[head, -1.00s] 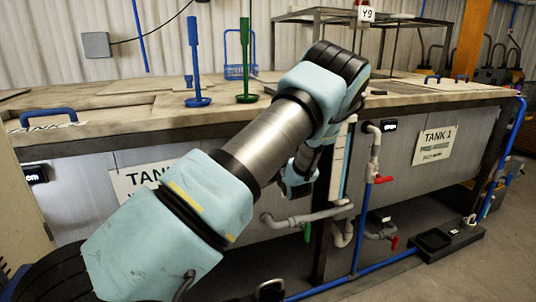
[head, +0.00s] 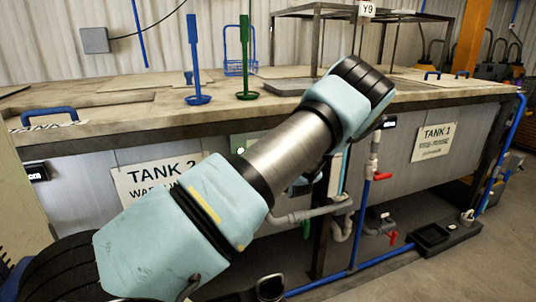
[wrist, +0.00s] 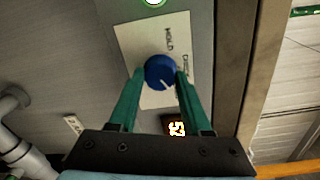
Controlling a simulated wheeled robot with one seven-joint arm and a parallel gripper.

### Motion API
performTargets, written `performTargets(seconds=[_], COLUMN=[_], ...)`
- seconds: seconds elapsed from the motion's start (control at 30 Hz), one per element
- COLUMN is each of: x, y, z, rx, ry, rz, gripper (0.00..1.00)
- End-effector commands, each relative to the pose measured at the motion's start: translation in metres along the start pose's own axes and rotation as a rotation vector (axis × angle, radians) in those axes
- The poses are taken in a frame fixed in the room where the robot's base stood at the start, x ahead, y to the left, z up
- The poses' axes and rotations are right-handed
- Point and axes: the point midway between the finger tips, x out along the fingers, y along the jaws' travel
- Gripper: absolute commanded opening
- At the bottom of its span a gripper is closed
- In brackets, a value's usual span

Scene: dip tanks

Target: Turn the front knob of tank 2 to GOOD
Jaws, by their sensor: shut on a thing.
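Tank 2 (head: 80,175) is at the left in the head view, with a sign (head: 135,180) partly covered by my arm. In the wrist view a round blue knob (wrist: 158,66) with a white pointer line sits on a pale label plate (wrist: 146,100). The pointer points down and slightly right in the picture. Sideways lettering on the plate looks like HOLD above the knob and a partly hidden word starting with D to its right. I cannot read GOOD there. My gripper (wrist: 159,74) is shut on the knob, one green finger on each side. The head view hides the knob.
A lit green ring (wrist: 153,2) is above the plate and a lit display (wrist: 177,128) below it. Grey pipes and red-handled valves (head: 382,176) stand right of my arm. Tank 1's sign (head: 434,142) is farther right. Open floor (head: 450,280) lies at the lower right.

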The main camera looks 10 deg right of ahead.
Motion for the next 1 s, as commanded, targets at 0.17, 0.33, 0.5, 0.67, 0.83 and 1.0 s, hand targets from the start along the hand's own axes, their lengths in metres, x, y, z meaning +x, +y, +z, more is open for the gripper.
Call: performTargets(seconds=[0.17,0.33,0.5,0.67,0.83,1.0], x=[-0.001,-0.001,0.0,0.0,0.0,-0.012], y=[0.002,0.002,0.002,0.001,0.001,0.001], z=[0.0,0.0,0.0,0.0,0.0,-0.002], rx=[0.005,0.005,0.004,0.003,0.002,0.001], ry=[0.0,0.0,0.0,0.0,0.0,0.002], rz=[0.004,0.004,0.003,0.001,0.001,0.0], gripper=[0.0,0.0,0.66,0.78,0.78,0.78])
